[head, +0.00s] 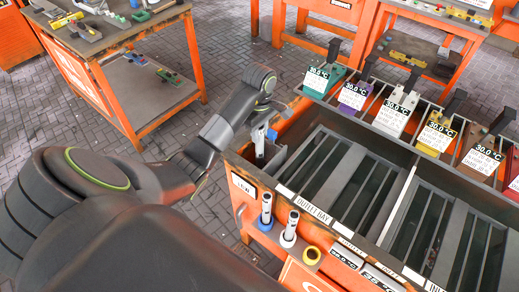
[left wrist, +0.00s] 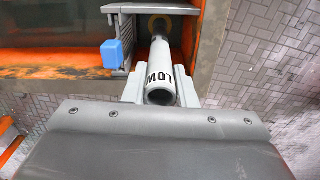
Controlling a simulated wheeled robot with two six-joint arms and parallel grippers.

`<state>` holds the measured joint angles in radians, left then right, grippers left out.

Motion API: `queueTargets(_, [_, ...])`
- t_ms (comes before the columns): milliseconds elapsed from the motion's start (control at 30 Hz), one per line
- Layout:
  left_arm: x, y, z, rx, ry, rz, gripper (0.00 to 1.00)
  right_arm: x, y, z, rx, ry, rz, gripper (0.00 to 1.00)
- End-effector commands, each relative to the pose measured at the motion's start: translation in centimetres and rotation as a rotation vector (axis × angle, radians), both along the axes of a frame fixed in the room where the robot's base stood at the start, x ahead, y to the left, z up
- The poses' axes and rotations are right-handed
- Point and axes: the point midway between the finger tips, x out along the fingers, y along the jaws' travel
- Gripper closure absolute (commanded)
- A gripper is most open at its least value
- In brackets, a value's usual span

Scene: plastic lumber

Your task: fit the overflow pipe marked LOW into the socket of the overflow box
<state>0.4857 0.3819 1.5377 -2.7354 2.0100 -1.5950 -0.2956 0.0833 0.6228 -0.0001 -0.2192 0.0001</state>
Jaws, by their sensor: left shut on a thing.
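My left gripper (head: 263,121) is over the near left corner of the tank bench, shut on a white pipe (head: 259,143). In the left wrist view the pipe (left wrist: 160,72) lies between the jaws (left wrist: 160,98), with LOW printed near its open end. The pipe's far end points at a brass-coloured ring socket (left wrist: 159,23) inside the overflow box (left wrist: 150,8). The pipe end overlaps the ring in this view; I cannot tell whether it is inside it. The overflow box (head: 273,160) also shows in the head view. My right gripper is not in view.
A blue block (left wrist: 117,53) sits beside the box. Two white pipes, one with a blue collar (head: 265,222) and one with a white collar (head: 289,238), stand on the bench front near a yellow ring (head: 311,255). Slatted bays (head: 340,170) lie right of the box.

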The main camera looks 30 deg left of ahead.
Motion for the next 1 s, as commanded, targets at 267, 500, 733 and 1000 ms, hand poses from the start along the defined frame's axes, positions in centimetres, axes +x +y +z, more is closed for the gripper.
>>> queueTargets(267, [0.0, 0.0, -0.5, 0.000, 0.000, -0.138, 1.00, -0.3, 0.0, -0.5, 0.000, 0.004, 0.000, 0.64])
queueTargets(500, [0.0, 0.0, -3.3, 0.000, 0.000, -0.138, 1.00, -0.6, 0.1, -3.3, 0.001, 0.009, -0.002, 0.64])
queueTargets(733, [0.0, 0.0, -5.7, 0.000, 0.001, -0.137, 1.00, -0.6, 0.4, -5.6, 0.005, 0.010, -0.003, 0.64])
queueTargets(1000, [-0.1, -0.1, -8.9, -0.003, 0.003, -0.136, 1.00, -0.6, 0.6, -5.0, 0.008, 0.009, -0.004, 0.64])
